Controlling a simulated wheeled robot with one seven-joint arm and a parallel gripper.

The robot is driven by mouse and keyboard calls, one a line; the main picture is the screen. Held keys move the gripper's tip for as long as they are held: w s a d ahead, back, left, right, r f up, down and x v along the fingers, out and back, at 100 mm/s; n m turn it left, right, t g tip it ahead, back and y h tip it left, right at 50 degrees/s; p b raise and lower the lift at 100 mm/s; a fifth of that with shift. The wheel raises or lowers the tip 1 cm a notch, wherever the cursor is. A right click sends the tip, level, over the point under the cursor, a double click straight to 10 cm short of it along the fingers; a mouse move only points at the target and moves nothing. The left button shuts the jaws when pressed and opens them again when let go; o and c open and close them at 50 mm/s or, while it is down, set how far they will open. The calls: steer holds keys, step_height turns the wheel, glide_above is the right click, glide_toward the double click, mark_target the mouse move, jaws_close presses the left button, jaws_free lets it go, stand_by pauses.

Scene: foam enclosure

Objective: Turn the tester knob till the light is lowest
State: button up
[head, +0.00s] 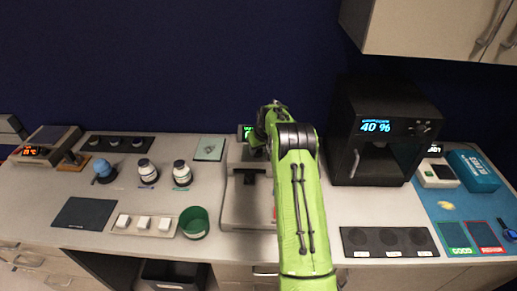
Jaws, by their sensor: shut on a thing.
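The tester is a grey machine (240,212) with a wide base and an upright head, standing at mid-bench against the blue wall. My green arm reaches forward over the tester's right side. My gripper (258,141) is at the tester's head, just below and right of the display, mostly hidden by my wrist. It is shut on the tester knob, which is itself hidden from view.
A black oven-like box (382,135) reading 40 % stands close on the right. A black pad with round spots (388,243) lies in front of it. A green bowl (194,222), white-capped bottles (182,173) and a tray of white blocks (143,223) are on the left.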

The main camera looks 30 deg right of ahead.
steer(key=shift+d+n+y, duration=0.1)
steer(key=shift+n+y, duration=0.3)
steer(key=shift+n, duration=0.6)
steer(key=n+y, duration=0.1)
steer(key=n, duration=0.1)
steer(key=shift+r+n, duration=0.1)
steer(key=shift+n, duration=0.2)
steer(key=n+y+p, duration=0.1)
steer(key=n+p, duration=0.2)
steer(key=shift+d, duration=0.1)
steer(key=shift+w+d+n+g+p, duration=0.15)
steer(key=shift+n+g+p, duration=0.3)
steer(key=shift+n, duration=0.45)
steer(key=shift+y, duration=0.3)
steer(key=shift+n, duration=0.4)
steer(key=o, duration=1)
